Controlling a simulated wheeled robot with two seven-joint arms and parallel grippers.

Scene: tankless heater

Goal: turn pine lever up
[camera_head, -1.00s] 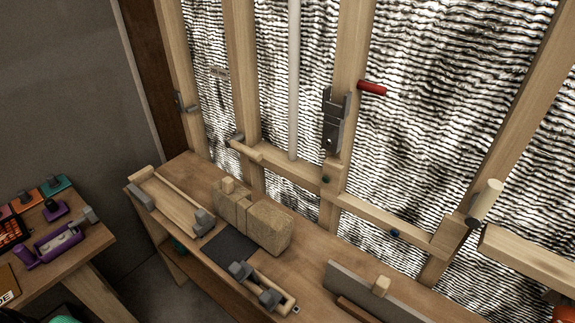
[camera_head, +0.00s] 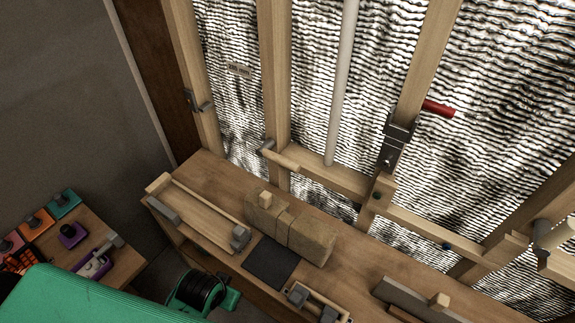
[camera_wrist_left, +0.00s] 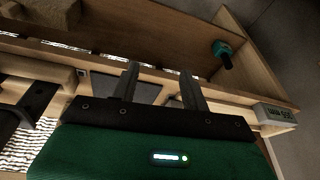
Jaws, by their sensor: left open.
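A pale wooden lever (camera_head: 283,160), which looks like the pine lever, sits on a grey pivot on a wall stud. It points down to the right in the head view, just above the back of the workbench (camera_head: 215,172). My left gripper (camera_wrist_left: 160,78) shows in the left wrist view, with its two dark fingers apart and nothing between them. In the head view my green left arm covers the lower left corner; its fingertips cannot be made out there. The lever is not clearly seen in the wrist view. My right gripper is not in view.
A red lever (camera_head: 438,108) stands on a grey bracket further right, and a pale cylinder handle (camera_head: 553,235) is at the right edge. Brown blocks (camera_head: 290,228) and a wooden tray (camera_head: 195,205) occupy the bench. A white pipe (camera_head: 341,85) runs down the wall.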

